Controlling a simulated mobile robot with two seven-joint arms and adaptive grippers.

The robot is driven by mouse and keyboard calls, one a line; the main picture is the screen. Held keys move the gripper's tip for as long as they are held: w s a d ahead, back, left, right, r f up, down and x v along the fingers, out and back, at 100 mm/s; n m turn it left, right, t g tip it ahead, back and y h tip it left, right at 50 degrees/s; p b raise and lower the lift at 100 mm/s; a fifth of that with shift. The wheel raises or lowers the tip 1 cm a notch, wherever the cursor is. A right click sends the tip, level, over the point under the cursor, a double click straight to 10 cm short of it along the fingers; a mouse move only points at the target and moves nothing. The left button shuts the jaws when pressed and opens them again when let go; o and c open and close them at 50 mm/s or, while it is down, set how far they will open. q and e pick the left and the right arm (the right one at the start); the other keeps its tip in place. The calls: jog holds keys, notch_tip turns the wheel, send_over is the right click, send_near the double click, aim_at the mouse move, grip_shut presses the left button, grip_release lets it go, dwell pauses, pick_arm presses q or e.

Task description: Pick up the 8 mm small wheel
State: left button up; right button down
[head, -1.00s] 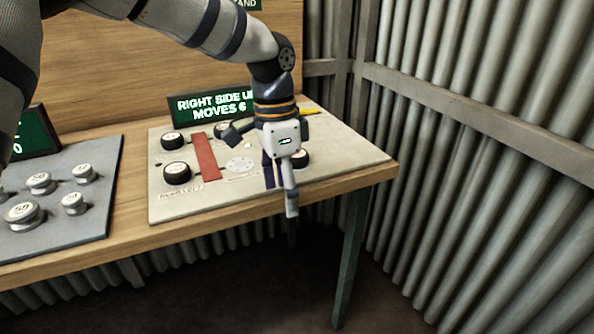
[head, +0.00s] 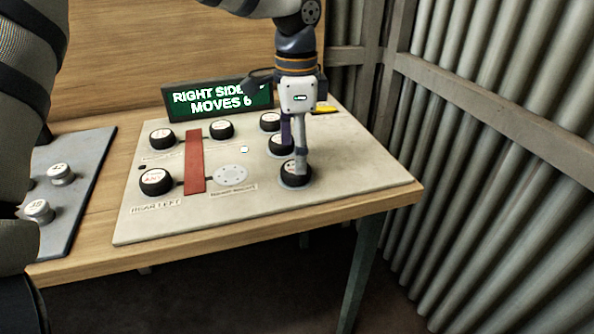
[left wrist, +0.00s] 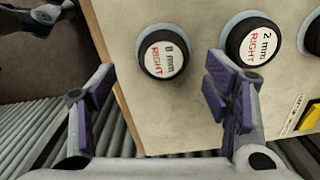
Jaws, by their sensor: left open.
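The 8 mm wheel (left wrist: 163,52) is a black tyre with a white hub reading "8 mm RIGHT", near the board's edge in the left wrist view. In the head view it appears to be the front right wheel (head: 295,175), partly covered by a finger. My left gripper (head: 293,152) points down above it. In the left wrist view the open gripper (left wrist: 160,92) has one purple-padded finger to each side, and the wheel shows between and beyond the fingertips. Whether a finger touches it, I cannot tell. My right gripper is not in view.
A wheel marked "2 mm RIGHT" (left wrist: 254,42) sits close beside the right finger. The pale board (head: 330,150) also holds other wheels, a red bar (head: 195,161) and a grey disc (head: 234,175). A sign (head: 215,98) stands behind. Corrugated wall (head: 480,150) is at right.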

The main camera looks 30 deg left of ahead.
pick_arm(q)
jog(key=f, duration=0.3)
jog(key=shift+w+a+f, duration=0.1)
jog(key=shift+a+f, duration=0.15)
jog(key=shift+f, duration=0.1)
jog(key=c, duration=1.2)
jog(key=shift+c, duration=0.2)
